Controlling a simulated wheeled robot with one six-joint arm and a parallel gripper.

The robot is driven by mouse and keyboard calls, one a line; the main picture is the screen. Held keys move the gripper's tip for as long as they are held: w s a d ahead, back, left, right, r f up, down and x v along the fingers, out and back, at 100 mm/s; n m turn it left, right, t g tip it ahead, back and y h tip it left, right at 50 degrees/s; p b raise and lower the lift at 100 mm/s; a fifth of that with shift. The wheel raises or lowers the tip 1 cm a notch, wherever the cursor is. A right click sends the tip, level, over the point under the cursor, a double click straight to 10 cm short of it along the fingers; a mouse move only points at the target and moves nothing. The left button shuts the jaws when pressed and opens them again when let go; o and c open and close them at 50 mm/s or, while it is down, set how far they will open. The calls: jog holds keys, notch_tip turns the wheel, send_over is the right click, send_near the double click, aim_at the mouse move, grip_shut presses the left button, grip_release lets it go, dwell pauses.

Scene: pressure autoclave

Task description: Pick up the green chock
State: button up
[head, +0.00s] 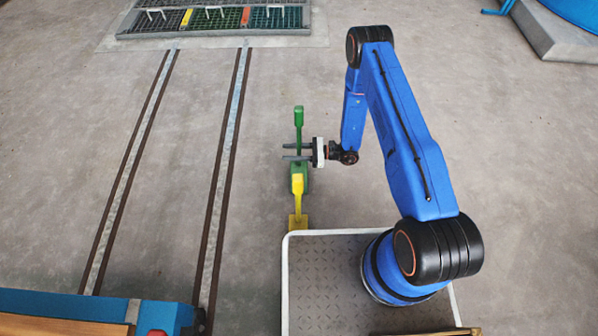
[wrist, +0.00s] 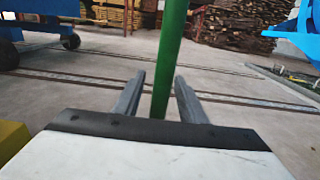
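The green chock has a tall upright green handle (head: 299,117), whose top end is wider. Its lower part shows just behind the yellow piece in the head view. My gripper (head: 286,152) is level and points left in the head view, its two fingers reaching across the handle. In the wrist view the green handle (wrist: 170,50) stands between the two grey fingers of my gripper (wrist: 160,82), with a gap visible on each side. The fingers are open. The chock's base is hidden in the wrist view.
A yellow chock (head: 298,205) stands just in front of the green one, close to the rim of my platform. Two floor rails (head: 222,165) run to the left. A grated rack (head: 215,20) with coloured pieces lies at the back. Concrete floor between is clear.

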grip_shut()
dwell(1.4)
